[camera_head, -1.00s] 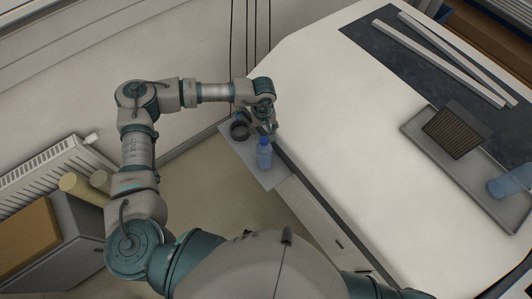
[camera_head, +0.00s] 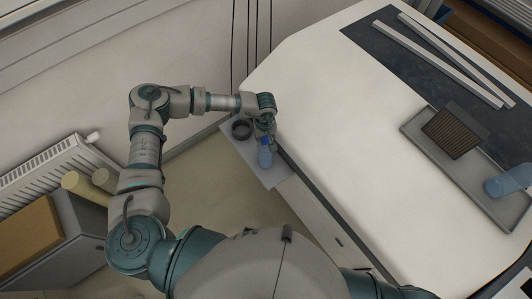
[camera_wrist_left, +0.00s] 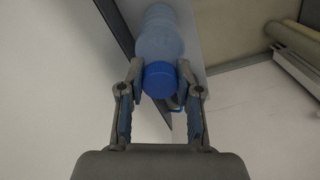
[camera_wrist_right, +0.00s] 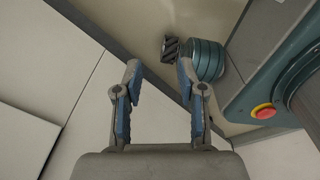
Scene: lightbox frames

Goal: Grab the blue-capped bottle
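The bottle (camera_head: 265,158) is translucent light blue with a blue cap. It stands on a small grey shelf (camera_head: 270,178) beside the big table. In the left wrist view the cap (camera_wrist_left: 160,79) faces the camera and the bottle body (camera_wrist_left: 160,35) extends away behind it. My left gripper (camera_head: 266,139) is at the top of the bottle. In the left wrist view its two fingers (camera_wrist_left: 160,70) are apart, one on each side of the cap and neck; firm contact cannot be made out. My right gripper (camera_wrist_right: 159,72) is open and empty, away from the bottle.
The white table's edge (camera_head: 283,153) runs close on the right. A tray (camera_head: 475,185) with a brown ribbed item and another blue bottle (camera_head: 508,182) are far right. The table's middle is clear.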

